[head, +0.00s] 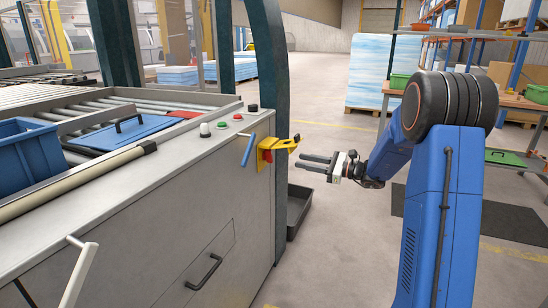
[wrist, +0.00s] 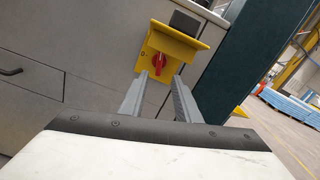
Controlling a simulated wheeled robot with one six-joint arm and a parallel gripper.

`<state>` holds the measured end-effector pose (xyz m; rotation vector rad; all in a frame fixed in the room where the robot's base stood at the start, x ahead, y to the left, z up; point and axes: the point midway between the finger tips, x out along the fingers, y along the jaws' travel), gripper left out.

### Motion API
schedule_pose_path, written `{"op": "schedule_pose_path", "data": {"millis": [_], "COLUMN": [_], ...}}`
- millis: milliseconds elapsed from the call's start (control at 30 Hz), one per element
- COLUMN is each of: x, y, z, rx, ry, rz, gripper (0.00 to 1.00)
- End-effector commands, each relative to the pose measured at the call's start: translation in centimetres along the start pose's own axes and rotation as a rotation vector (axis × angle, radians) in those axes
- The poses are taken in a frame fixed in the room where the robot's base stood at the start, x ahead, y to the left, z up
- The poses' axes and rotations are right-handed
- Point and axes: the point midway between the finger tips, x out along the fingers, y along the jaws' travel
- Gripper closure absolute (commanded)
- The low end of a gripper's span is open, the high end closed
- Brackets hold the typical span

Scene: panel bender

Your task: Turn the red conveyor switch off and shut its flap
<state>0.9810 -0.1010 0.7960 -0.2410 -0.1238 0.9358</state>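The red conveyor switch (wrist: 158,64) is a small red knob on a yellow plate on the grey machine's end face. In the wrist view its handle runs roughly up and down in the picture. Its yellow flap (head: 286,144) stands open, sticking out above the knob; it also shows in the wrist view (wrist: 178,40). In the head view the knob (head: 267,156) is partly hidden under the flap. My gripper (head: 301,161) is open and empty, its fingers pointing at the switch from the right. In the wrist view the fingertips (wrist: 159,78) are apart, just below the knob, not visibly touching it.
Push buttons (head: 222,125) sit on the machine top above. A dark green post (head: 270,80) stands close behind the switch. A dark tray (head: 298,210) lies low beside the machine.

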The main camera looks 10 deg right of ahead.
Motion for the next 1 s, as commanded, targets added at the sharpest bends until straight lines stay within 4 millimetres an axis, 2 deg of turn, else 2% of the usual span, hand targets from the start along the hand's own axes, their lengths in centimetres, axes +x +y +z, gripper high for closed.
{"op": "schedule_pose_path", "data": {"millis": [100, 600, 800, 1000], "x": [2.3, 10.7, 12.6, 13.0], "y": [0.1, 0.1, 0.1, 0.1], "z": [0.0, 0.0, 0.0, 0.0], "rx": [-0.001, -0.001, 0.0, -0.001], "ry": [-0.001, 0.0, 0.0, 0.0], "rz": [0.004, 0.004, 0.002, 0.001], "gripper": [0.7, 0.7, 0.7, 0.7]}}
